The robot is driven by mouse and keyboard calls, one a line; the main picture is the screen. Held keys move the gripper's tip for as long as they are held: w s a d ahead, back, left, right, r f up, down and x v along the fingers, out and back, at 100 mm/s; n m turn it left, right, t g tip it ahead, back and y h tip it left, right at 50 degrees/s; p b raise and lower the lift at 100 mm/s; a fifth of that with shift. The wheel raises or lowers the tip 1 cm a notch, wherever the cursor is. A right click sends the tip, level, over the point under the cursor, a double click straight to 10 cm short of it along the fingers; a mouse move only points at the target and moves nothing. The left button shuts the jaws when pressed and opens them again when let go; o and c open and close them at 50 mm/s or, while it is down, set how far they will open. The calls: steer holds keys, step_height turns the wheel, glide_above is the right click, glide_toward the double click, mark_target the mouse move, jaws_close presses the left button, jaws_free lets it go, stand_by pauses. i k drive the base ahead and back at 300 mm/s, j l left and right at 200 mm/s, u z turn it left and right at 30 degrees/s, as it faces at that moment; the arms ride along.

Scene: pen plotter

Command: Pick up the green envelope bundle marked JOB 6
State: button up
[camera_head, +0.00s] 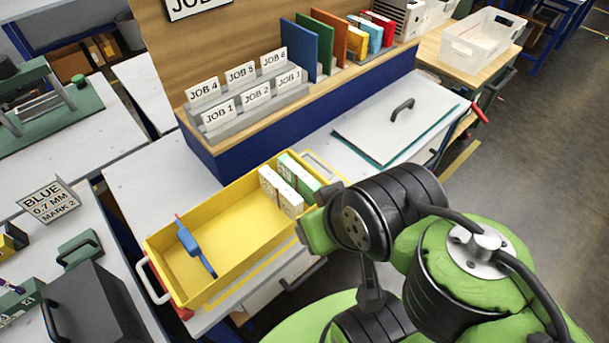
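A small block with a green face (299,172) stands at the right end of a yellow tray (175,240), beside white blocks (281,190). I cannot read any marking on it, so I cannot tell whether it is the JOB 6 bundle. A JOB 6 card (273,58) stands in the back row of a grey card rack at the top centre. My arm's end (318,231) is over the tray's right front side, close to the white blocks. Its fingers cannot be made out, and I cannot see whether they hold anything.
A blue pen-like tool (195,246) lies in the tray's left part, which is otherwise empty. Coloured folders (329,38) stand on the shelf behind. A white panel with a black handle (400,115) lies to the right. A white bin (481,38) stands at top right.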

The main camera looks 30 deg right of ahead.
mark_target(298, 178)
steer(key=i+l+u, duration=0.1)
steer(key=l+u, duration=0.6)
steer(key=u, duration=0.2)
steer(key=l+u, duration=0.45)
steer(key=k+l+u, duration=0.1)
steer(key=l+u, duration=0.15)
steer(key=u, duration=0.2)
steer(key=k+l+u, duration=0.1)
steer(key=l+u, duration=0.2)
steer(key=u, duration=0.15)
